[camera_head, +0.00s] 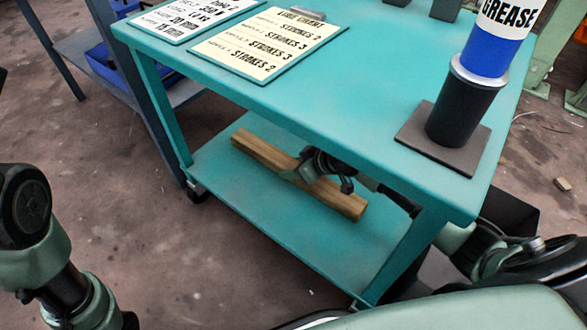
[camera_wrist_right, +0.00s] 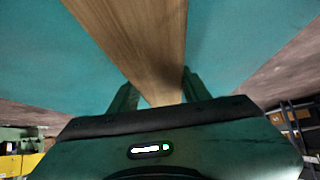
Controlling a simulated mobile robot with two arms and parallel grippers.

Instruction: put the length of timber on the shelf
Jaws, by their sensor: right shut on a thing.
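The length of timber (camera_head: 260,154) is a long brown wooden bar. It lies slantwise over the lower shelf (camera_head: 285,247) of a teal trolley, below the table top; whether it touches the shelf I cannot tell. My right gripper (camera_head: 304,172) reaches in under the top from the right and is shut on the timber near its middle. In the right wrist view the timber (camera_wrist_right: 140,45) runs between the two fingers (camera_wrist_right: 157,92), with teal surface on both sides. My left arm shows at the left edge of the head view, but its gripper is out of view.
The trolley's teal top (camera_head: 375,110) overhangs the shelf. A grease cartridge (camera_head: 490,45) stands in a black holder (camera_head: 462,110) on its right side. Two printed cards (camera_head: 265,45) lie at the back left. Trolley legs (camera_head: 163,110) bound the shelf. Open floor (camera_head: 90,140) lies to the left.

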